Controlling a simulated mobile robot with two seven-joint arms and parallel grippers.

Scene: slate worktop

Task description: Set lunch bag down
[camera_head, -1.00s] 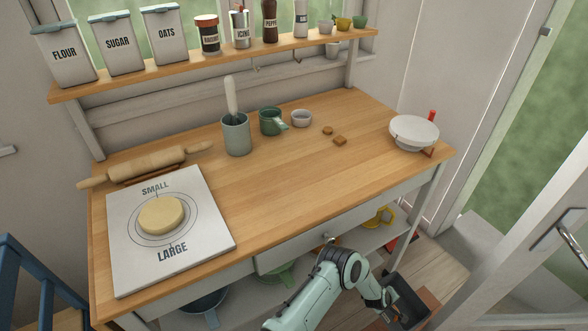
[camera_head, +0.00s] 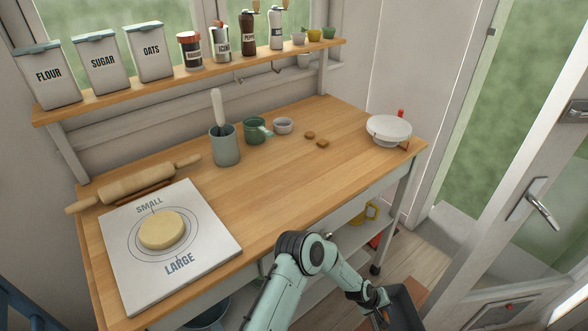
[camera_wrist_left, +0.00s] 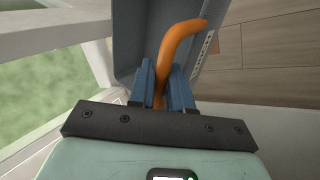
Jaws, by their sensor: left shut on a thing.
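My left gripper (camera_head: 382,309) is low in front of the table's right part, below the worktop height. In the left wrist view, its blue fingers (camera_wrist_left: 166,88) are shut on a bent orange handle (camera_wrist_left: 180,40). Grey-blue walls, which I take for the lunch bag (camera_wrist_left: 135,40), stand around and behind the handle. In the head view, the bag shows as a dark grey shape (camera_head: 406,305) beside the gripper, cut by the bottom edge. I cannot tell whether its underside touches anything. My right gripper is not in view.
The wooden worktop (camera_head: 290,185) holds a white board (camera_head: 215,225) with dough, a rolling pin, cups and a white round scale-like item (camera_head: 388,130). Its middle and right are mostly clear. A shelf below holds a yellow thing (camera_head: 370,211). Wooden floor and a door lie right.

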